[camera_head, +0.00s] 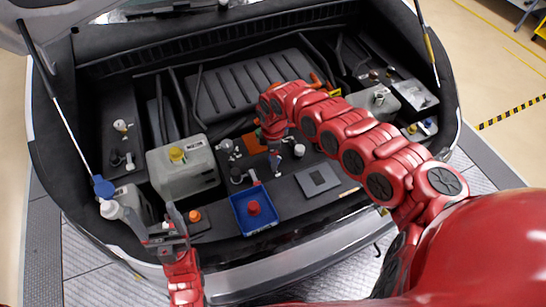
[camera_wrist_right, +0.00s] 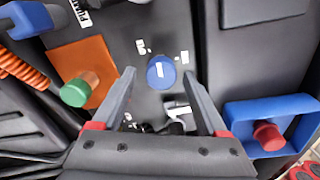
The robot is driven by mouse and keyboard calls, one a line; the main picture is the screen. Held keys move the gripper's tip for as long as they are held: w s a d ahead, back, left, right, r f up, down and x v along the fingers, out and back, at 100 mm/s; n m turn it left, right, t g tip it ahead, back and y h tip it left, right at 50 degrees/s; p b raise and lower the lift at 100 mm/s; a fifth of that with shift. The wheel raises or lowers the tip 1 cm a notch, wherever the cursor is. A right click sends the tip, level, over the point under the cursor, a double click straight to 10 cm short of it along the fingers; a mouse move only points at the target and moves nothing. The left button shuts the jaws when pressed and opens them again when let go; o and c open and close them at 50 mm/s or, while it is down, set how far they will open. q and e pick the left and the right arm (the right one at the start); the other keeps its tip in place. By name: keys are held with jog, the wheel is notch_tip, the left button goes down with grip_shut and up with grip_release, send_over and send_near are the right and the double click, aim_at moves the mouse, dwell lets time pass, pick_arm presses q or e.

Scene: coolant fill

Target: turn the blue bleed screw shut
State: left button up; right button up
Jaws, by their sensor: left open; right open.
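The blue bleed screw (camera_wrist_right: 162,72) is a round blue knob with a white mark, on a dark panel in the right wrist view. My right gripper (camera_wrist_right: 158,74) is open, with one fingertip to each side of the screw. I cannot tell whether the fingers touch it or how far above it they are. In the head view my right arm reaches down over the engine bay and largely hides this spot. My left gripper (camera_head: 167,232) is open at the front left of the bay, close to a white container with a blue top (camera_head: 104,188).
A green knob on an orange plate (camera_wrist_right: 100,65) lies left of the screw. A blue tray (camera_head: 238,206) holding a red cap (camera_head: 254,207) sits at the front. A grey tank (camera_head: 165,177) with a yellow cap (camera_head: 177,154) stands left. Hoses run nearby.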

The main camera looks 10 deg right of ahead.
jog(key=shift+s+f, duration=0.1)
jog(key=c, duration=0.3)
grip_shut()
